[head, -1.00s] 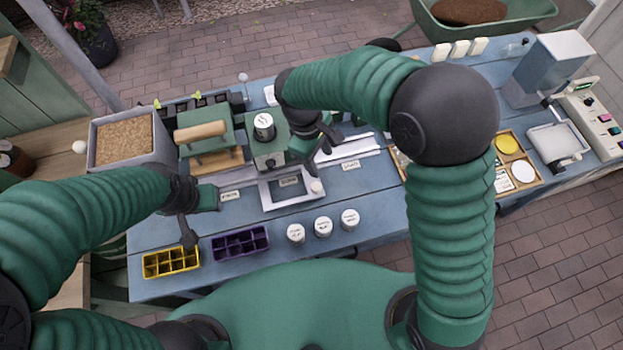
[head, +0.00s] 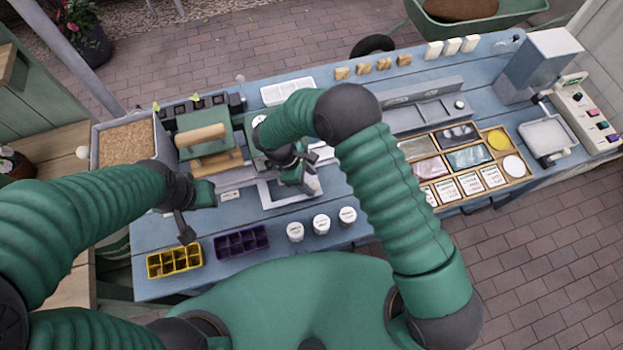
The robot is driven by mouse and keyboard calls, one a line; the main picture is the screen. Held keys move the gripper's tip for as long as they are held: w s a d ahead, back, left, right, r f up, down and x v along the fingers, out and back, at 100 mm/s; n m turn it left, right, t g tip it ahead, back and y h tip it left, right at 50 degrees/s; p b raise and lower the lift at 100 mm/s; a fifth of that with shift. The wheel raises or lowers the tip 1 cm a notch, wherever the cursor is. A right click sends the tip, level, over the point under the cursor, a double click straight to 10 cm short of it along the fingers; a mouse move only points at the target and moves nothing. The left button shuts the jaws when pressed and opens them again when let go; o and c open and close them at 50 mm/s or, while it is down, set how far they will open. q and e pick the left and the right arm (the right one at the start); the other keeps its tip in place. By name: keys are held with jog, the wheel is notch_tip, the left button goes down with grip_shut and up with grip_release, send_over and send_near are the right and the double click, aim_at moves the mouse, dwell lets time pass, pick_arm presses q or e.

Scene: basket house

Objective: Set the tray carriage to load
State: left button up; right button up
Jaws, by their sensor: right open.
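The tray carriage (head: 265,196) is a white square frame on the blue bench, in front of the green press unit, near the middle of its pale rail. My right gripper (head: 302,178) is open over the carriage's right side and hides much of it, including most of the knob at its front right corner. I cannot tell whether they touch. The right end of the rail is partly hidden by my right arm. My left gripper (head: 196,216) is open and empty left of the carriage, above the bench.
A yellow cell tray (head: 174,261) and a purple cell tray (head: 241,241) lie at the front edge, with three white pots (head: 321,224) to their right. A soil bin (head: 125,146) stands at the left. A wooden seed organizer (head: 470,165) lies right of my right arm.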

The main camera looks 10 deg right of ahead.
jog(key=shift+x, duration=0.75)
jog(key=shift+f, duration=0.15)
grip_shut()
jog(key=shift+w, duration=0.2)
dwell(0.6)
